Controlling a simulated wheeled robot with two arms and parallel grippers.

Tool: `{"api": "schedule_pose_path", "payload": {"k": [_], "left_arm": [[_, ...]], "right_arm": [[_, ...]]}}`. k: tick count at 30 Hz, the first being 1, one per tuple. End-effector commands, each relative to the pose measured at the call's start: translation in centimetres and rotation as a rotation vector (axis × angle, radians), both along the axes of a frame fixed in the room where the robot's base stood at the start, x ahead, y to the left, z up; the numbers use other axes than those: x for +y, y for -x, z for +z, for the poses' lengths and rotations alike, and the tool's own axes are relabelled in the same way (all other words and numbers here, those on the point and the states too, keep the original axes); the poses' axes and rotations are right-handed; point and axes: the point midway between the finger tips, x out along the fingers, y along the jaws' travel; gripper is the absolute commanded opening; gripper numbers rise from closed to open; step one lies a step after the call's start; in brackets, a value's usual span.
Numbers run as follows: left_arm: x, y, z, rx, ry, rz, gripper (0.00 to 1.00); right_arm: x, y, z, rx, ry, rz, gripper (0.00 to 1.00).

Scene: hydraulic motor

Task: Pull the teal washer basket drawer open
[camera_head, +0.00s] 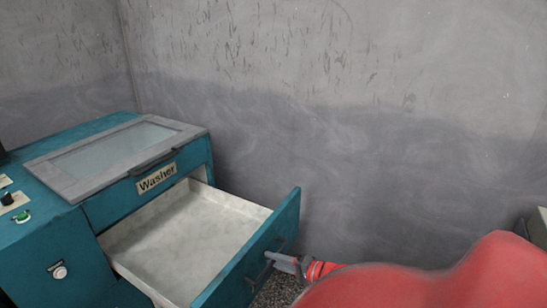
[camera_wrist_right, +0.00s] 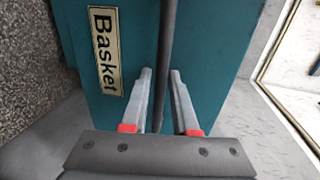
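The teal washer (camera_head: 52,262) stands at the left in the head view. Its basket drawer (camera_head: 262,245) is pulled well out, and its pale, empty inside shows. My right gripper (camera_head: 283,262) is at the drawer's front, by the dark bar handle (camera_head: 258,272). In the right wrist view, the teal drawer front (camera_wrist_right: 207,60) carries a "Basket" label (camera_wrist_right: 105,50). The handle (camera_wrist_right: 166,45) runs between the two fingers of my right gripper (camera_wrist_right: 161,75), which are apart with a small gap beside the bar. My left gripper is not in view.
The washer's glass-topped lid (camera_head: 115,148) is closed above the drawer. A grey wall (camera_head: 380,170) stands behind. Speckled floor (camera_head: 278,290) shows beside the drawer front. A pale box edge (camera_head: 537,226) is at the far right.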

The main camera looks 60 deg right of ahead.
Motion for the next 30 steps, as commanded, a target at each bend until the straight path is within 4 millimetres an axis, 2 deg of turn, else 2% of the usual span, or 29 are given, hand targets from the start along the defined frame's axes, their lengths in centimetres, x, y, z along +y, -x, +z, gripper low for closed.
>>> {"api": "schedule_pose_path", "payload": {"k": [8,13,17,24,30], "left_arm": [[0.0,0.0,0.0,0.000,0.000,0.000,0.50],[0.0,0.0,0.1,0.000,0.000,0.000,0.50],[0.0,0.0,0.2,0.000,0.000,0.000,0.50],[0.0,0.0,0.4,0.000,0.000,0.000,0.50],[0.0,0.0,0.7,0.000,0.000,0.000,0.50]], "right_arm": [[0.0,0.0,0.0,-0.001,0.000,0.001,0.30],[-0.2,1.3,0.3,-0.001,-0.001,-0.001,0.30],[-0.5,3.9,0.8,-0.001,-0.001,-0.005,0.30],[-1.0,10.4,2.2,0.000,0.000,-0.008,0.30],[-1.3,14.6,3.1,0.001,0.001,-0.006,0.30]]}}
